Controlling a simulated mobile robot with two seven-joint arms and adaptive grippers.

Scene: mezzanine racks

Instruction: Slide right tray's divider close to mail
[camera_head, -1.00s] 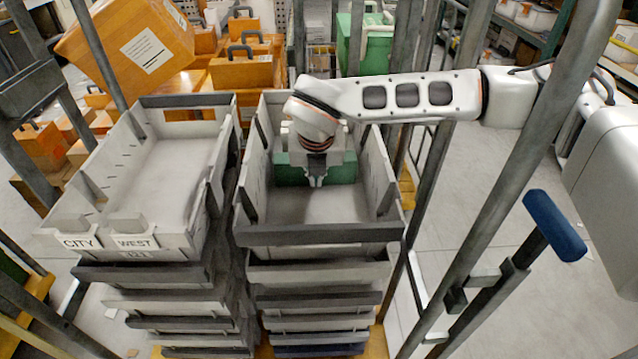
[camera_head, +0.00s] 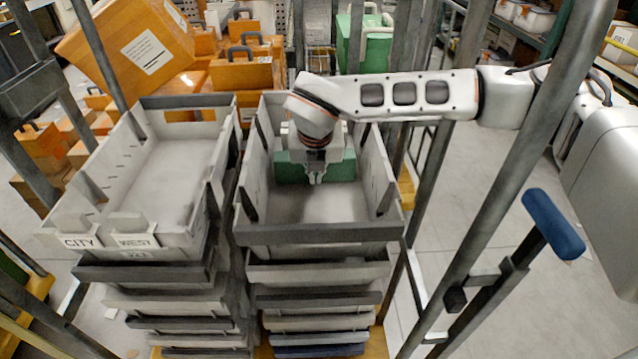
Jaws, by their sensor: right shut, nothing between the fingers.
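The right tray (camera_head: 320,236) is a grey open tray on top of the right stack. A green divider (camera_head: 343,170) stands across it toward the far end. My right gripper (camera_head: 316,180) reaches down into the tray on the near side of the divider. Its fingers are shut with nothing between them, and they cover part of the divider. I cannot tell whether they touch it. The near part of the tray floor looks bare. I cannot make out any mail; the space behind the divider is hidden by my arm. My left gripper is not in view.
The left tray (camera_head: 118,255) with CITY and WEST labels tops the stack beside it. Grey cage posts (camera_head: 497,190) stand close on the right, one with a blue handle (camera_head: 555,224). Orange cases (camera_head: 245,72) and a green case (camera_head: 364,45) are behind.

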